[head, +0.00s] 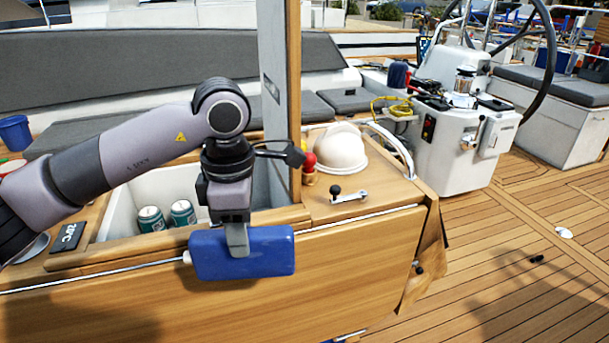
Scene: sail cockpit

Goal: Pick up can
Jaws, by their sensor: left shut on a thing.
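Two teal cans (151,219) (183,213) with silver tops stand side by side in the white-lined open box at the lower left of the head view. My left gripper (238,245) is to the right of the cans and nearer to me, pointing down. It is shut on a blue flat block (268,252) with a white cap-like end at its left. The block is in front of the wooden box's front rim; I cannot tell whether it touches it. The gripper and block hide part of the box's right side. My right gripper is not in view.
The open box (116,208) has a wooden rim and a small dark display (68,237) at its left. The wooden deck (500,240) at right is mostly clear.

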